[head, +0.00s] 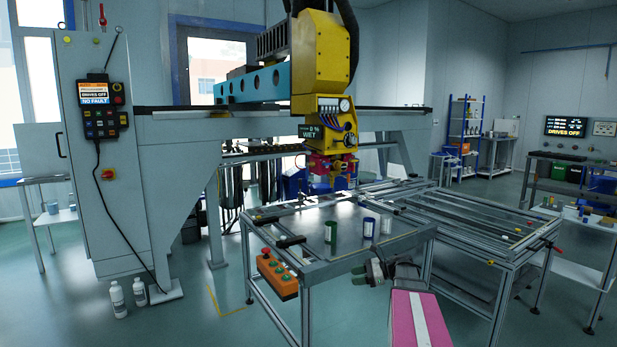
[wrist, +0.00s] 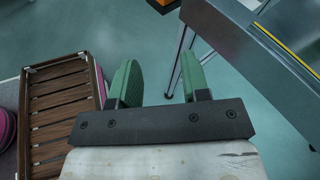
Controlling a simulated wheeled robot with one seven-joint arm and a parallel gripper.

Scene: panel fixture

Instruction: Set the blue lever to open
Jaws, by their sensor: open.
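I cannot make out a blue lever for certain in either view. The machine's yellow head (head: 318,60) hangs over the table in the head view. Its lower panel (head: 322,108) carries a gauge and several small coloured parts, too small to tell apart. My gripper (wrist: 158,78) shows two green fingers spread apart in the wrist view, with nothing between them. In the head view my gripper (head: 376,270) is at the table's near edge, well below and right of the yellow head.
A grey cabinet (head: 105,190) stands left. A slatted wooden tray (wrist: 58,112) lies left in the wrist view.

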